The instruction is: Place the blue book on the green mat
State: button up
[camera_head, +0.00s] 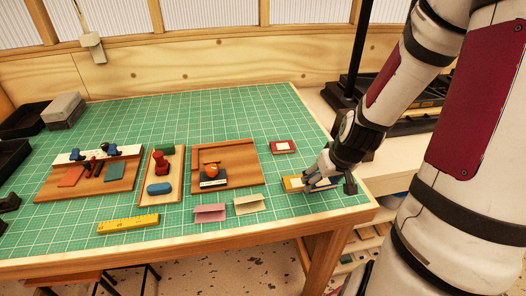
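The green mat (240,118) is a gridded sheet covering most of the table top. I cannot pick out a clearly blue book. A small dark item with a pale edge (213,183) lies on a wooden board, below an orange round thing (211,170); its colour is hard to tell. A yellow book (293,184) with a pale label lies on the mat at the right, and a red book (283,147) lies behind it. My gripper (317,183) is low over the right end of the yellow book and partly covers it. Its finger opening and any contact are unclear.
The wooden board (240,160) is at mid-table, with a narrow tray (174,165) left of it. Pink (210,213) and cream (250,205) folded cards stand in front. A yellow ruler (128,224) lies front left. The mat's back middle is clear.

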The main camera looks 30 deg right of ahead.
jog(key=b, duration=0.4)
send_over(288, 165)
jog(key=s, duration=0.2)
jog(key=shift+w+a+f, duration=0.1)
jog(key=shift+w+f, duration=0.05)
jog(key=shift+f, duration=0.25)
jog(key=shift+w+a+f, duration=0.1)
jog(key=shift+f, duration=0.3)
jog(key=shift+w+f, duration=0.1)
jog(key=shift+f, duration=1.6)
jog(key=shift+f, duration=0.2)
jog(key=o, duration=1.2)
